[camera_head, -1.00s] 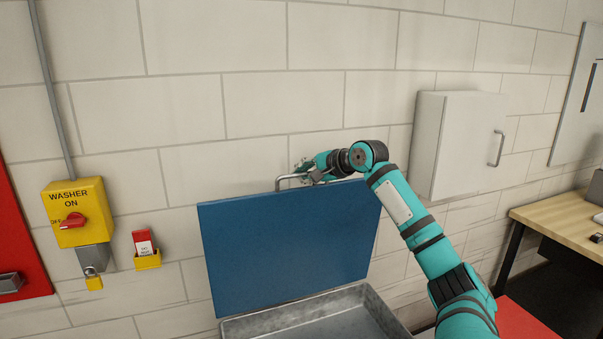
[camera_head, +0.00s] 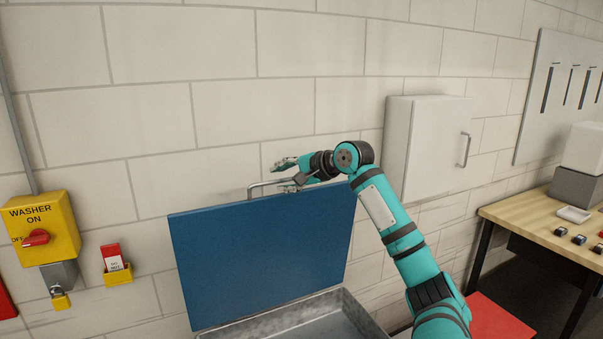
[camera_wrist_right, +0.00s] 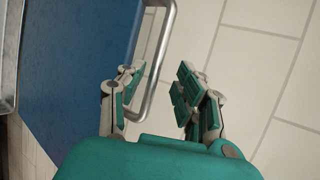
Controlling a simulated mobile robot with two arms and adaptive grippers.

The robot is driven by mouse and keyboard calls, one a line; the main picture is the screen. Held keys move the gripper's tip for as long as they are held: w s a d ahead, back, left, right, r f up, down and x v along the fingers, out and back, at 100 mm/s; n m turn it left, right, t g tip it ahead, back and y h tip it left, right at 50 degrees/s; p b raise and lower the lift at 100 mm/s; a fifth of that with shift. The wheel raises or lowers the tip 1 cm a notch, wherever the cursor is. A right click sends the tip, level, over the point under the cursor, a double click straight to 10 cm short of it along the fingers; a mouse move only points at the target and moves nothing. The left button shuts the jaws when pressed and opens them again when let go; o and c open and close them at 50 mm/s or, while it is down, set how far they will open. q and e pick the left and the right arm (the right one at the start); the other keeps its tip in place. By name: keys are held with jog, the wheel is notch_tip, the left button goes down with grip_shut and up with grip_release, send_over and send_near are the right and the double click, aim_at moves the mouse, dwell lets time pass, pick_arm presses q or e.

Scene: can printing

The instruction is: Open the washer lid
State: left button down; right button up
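The blue washer lid (camera_head: 262,258) stands raised, nearly upright, behind the grey metal washer basin (camera_head: 310,318). Its metal bar handle (camera_head: 262,185) is at the lid's top edge. My right gripper (camera_head: 284,172) is at the handle, with its fingers spread. In the right wrist view the gripper (camera_wrist_right: 155,95) is open, and the handle (camera_wrist_right: 160,65) passes between the fingers, nearer the left one, without being clamped. The blue lid (camera_wrist_right: 75,75) fills the left of that view. My left gripper is not in view.
A yellow washer switch box (camera_head: 40,228) and a small yellow tag holder (camera_head: 117,273) are on the wall at left. A white cabinet (camera_head: 425,135) hangs right of my arm. A wooden workbench (camera_head: 520,220) stands at far right.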

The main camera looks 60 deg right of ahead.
jog(key=v, duration=0.8)
jog(key=shift+s+r, duration=0.15)
jog(key=shift+s, duration=0.05)
